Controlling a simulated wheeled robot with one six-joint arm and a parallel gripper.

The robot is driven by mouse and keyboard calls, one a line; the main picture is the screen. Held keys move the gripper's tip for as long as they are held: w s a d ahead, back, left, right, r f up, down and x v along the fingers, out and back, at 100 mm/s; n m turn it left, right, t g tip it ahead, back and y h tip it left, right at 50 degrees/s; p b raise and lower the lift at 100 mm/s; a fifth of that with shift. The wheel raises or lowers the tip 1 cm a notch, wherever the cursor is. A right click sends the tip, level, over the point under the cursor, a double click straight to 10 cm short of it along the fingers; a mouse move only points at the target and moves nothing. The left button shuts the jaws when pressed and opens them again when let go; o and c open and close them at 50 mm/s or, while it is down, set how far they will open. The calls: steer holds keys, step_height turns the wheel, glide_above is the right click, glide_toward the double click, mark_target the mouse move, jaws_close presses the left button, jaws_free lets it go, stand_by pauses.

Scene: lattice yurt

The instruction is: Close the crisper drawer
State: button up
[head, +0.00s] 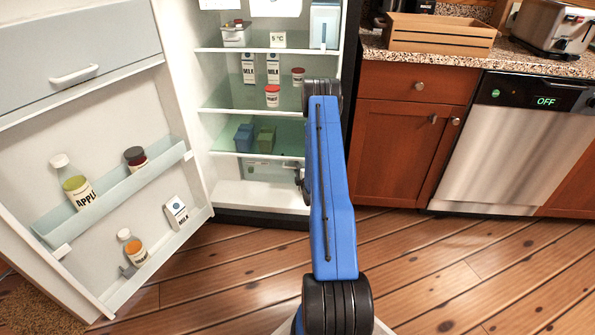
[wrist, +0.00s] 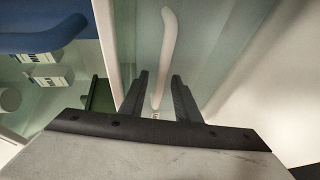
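The crisper drawer (head: 262,170) sits low in the open fridge, under the lowest glass shelf; my arm hides its right part in the head view. In the wrist view its pale green front (wrist: 205,50) fills the middle, with a long pale handle (wrist: 168,45). My gripper (wrist: 158,98) is open, its two dark fingers apart, with the lower end of the handle showing between them. I cannot tell whether the fingers touch the handle. In the head view my gripper (head: 300,178) is at the drawer's right side, partly hidden by my arm. How far the drawer stands out is unclear.
The fridge door (head: 105,150) stands wide open on the left, with bottles and a carton in its racks. Milk cartons and jars stand on the shelves (head: 225,110). Wooden cabinets (head: 400,150) and a dishwasher (head: 505,150) are on the right. The plank floor (head: 450,270) is clear.

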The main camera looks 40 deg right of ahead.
steer(key=v, duration=1.7)
steer(key=shift+s, duration=0.3)
steer(key=w+a+r+m+g+y, duration=0.1)
steer(key=w+a+r, duration=0.25)
steer(key=r, duration=0.35)
steer(key=w+a+r+m+g+y, duration=0.1)
steer(key=w+a+r, duration=0.1)
steer(key=a+r, duration=0.4)
steer(key=w+a+r+m+g+y, duration=0.1)
steer(key=w+a+r, duration=0.2)
steer(key=r, duration=0.6)
steer(key=s+a+r+m+g, duration=0.1)
steer(key=s+a+r+m, duration=0.15)
steer(key=a+r, duration=0.55)
steer(key=s+a+r+m+g+y, duration=0.1)
steer(key=s+a+r+m, duration=0.1)
steer(key=s+a+r, duration=0.2)
steer(key=s+a+r+m+g+y, duration=0.1)
steer(key=s+a+r, duration=0.4)
steer(key=s+a, duration=0.6)
steer(key=s+a+r+m+g+y, duration=0.2)
steer(key=s+a, duration=0.6)
steer(key=s, duration=1.1)
step_height(320, 180, up, 3)
steer(key=shift+s+f+m+g, duration=0.2)
steer(key=shift+s+m+g, duration=0.1)
steer(key=shift+m+g, duration=0.35)
